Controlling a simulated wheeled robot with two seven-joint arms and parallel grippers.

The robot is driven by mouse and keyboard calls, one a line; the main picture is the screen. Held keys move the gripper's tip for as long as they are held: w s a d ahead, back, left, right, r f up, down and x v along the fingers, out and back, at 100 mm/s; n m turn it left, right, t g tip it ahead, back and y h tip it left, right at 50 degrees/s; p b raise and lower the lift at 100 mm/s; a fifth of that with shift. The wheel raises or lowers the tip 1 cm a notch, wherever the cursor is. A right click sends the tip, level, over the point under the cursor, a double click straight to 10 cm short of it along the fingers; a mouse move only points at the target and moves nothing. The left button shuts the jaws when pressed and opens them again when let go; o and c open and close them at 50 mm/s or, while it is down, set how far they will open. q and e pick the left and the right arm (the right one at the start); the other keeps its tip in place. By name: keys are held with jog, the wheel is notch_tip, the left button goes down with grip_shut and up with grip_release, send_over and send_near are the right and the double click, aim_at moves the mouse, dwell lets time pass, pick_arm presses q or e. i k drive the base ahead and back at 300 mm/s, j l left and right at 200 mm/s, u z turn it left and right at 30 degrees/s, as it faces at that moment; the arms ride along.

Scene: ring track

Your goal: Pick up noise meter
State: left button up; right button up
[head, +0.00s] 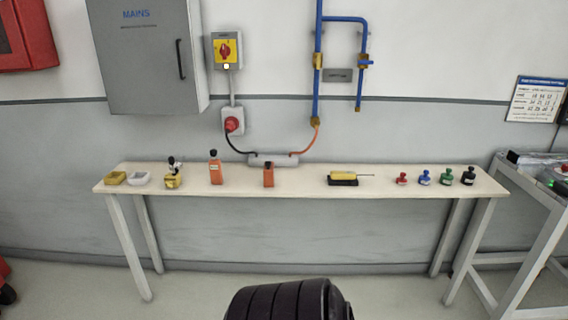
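An orange upright device (216,174) with a black rounded top and a small pale label stands left of centre on the long narrow table. A shorter orange device (268,178) with a black top stands to its right. Either could be the noise meter; I cannot tell which from here. Neither of my grippers is in view, and nothing touches these devices.
On the table (300,190) are a yellow tray (115,178), a white tray (139,179), a brass-coloured item (173,181), a yellow-and-black tool (343,179) and several coloured stamp-like pieces (424,178). A grey cart (535,190) stands close at right. Floor before the table is clear.

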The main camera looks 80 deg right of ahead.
aim_at(215, 164)
jog(key=z, duration=2.15)
jog(key=i+z, duration=0.1)
